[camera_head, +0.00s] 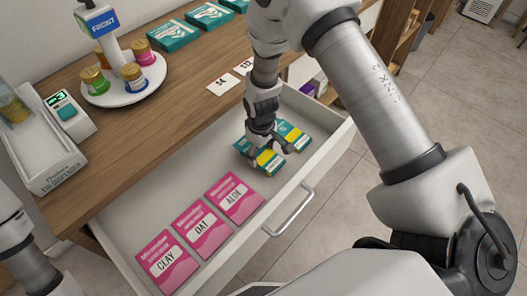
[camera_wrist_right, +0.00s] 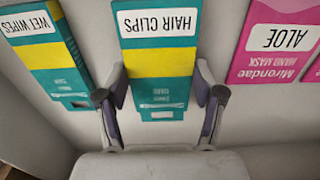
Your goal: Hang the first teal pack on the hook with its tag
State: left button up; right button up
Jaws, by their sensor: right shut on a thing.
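In the open drawer lie two teal packs with yellow bands. The nearer one, labelled HAIR CLIPS (camera_head: 246,150), also fills the middle of the right wrist view (camera_wrist_right: 160,62). My right gripper (camera_head: 265,146) reaches down into the drawer with its fingers closed on both sides of this pack. The other, WET WIPES (camera_head: 293,135), lies beside it, at the left of the right wrist view (camera_wrist_right: 55,55). Two white price cards, $4 (camera_head: 223,84) and $12 (camera_head: 243,67), lie on the counter edge. No hook is in view. Only part of my left arm shows at the lower left.
Pink packs CLAY (camera_head: 166,262), OAT (camera_head: 202,228) and ALOE (camera_head: 235,197) lie in the drawer (camera_head: 125,225). The wooden counter (camera_head: 130,125) carries flat teal boxes (camera_head: 172,35), a white turntable (camera_head: 124,94) with jars and a white dispenser tray (camera_head: 40,150).

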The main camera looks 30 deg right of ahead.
aim_at(260, 154)
jog(key=shift+s+f, duration=0.1)
jog(key=shift+f, duration=0.9)
jog(key=o, duration=1.1)
jog(key=shift+f, duration=0.1)
jog(key=r, duration=0.8)
jog(key=shift+w+a+b, duration=0.15)
jog(key=shift+w+b, duration=0.1)
jog(key=shift+b, duration=0.05)
